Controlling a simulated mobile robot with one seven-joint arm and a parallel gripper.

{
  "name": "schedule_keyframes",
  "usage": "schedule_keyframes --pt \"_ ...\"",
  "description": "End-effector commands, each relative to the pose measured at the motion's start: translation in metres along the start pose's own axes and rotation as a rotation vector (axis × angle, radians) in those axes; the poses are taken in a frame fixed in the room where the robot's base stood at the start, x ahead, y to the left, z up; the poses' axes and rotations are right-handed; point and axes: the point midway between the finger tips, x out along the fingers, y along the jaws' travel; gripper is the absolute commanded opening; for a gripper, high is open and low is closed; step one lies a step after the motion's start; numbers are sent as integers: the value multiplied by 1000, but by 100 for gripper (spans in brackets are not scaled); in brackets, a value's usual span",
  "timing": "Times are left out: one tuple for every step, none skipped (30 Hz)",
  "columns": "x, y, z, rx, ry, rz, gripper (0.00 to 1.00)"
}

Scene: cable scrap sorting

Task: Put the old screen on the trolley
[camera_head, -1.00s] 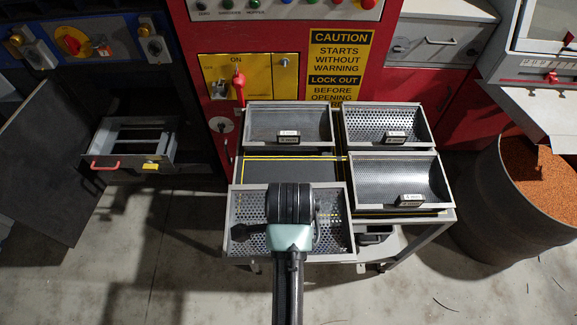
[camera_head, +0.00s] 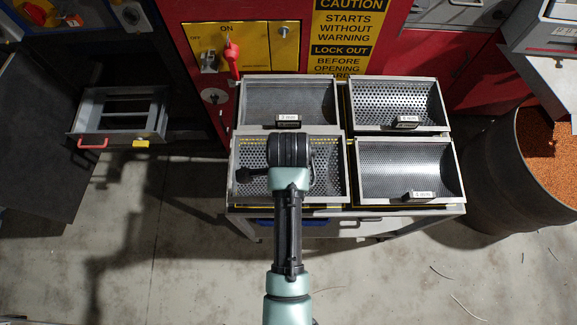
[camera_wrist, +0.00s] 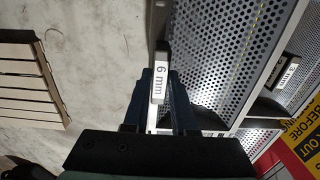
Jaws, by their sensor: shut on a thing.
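The old screen (camera_head: 330,180) is a grey perforated tray, seen in the head view over the front-left place of the trolley (camera_head: 443,211). My gripper (camera_wrist: 160,92) is shut on its handle, which carries a "6 mm" label. The perforated plate of the old screen (camera_wrist: 208,45) fills the middle of the wrist view. Yellow marking shows through its far holes. My wrist hides its middle in the head view. I cannot tell whether it rests on the trolley or hangs just above.
Three other labelled screens fill the trolley's rear-left (camera_head: 290,98), rear-right (camera_head: 400,100) and front-right (camera_head: 405,165) places. A red machine (camera_head: 285,12) stands behind, a barrel of orange granules (camera_head: 505,165) at right, and an open drawer (camera_head: 117,120) at left. A slatted pallet (camera_wrist: 28,85) lies on the floor.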

Motion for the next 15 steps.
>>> schedule_keyframes --pt "3 -1 0 0 -1 -5 0" --pt "5 -2 0 0 -1 -6 0" --pt "8 -2 0 1 -1 -7 0" --pt "9 -2 0 1 -1 -7 0" --pt "11 -2 0 1 -1 -7 0" --pt "15 -2 0 1 -1 -7 0" --pt "18 -2 0 1 -1 -6 0" --pt "22 -2 0 1 -1 -5 0" --pt "28 -1 0 1 -1 -4 0" --pt "32 -1 0 1 -1 -5 0" --pt "36 -2 0 1 -1 -5 0" --pt "41 -2 0 1 -1 -5 0" --pt "44 -2 0 1 -1 -6 0" --pt "46 -2 0 0 -1 -7 0" --pt "49 -2 0 0 -1 -7 0"
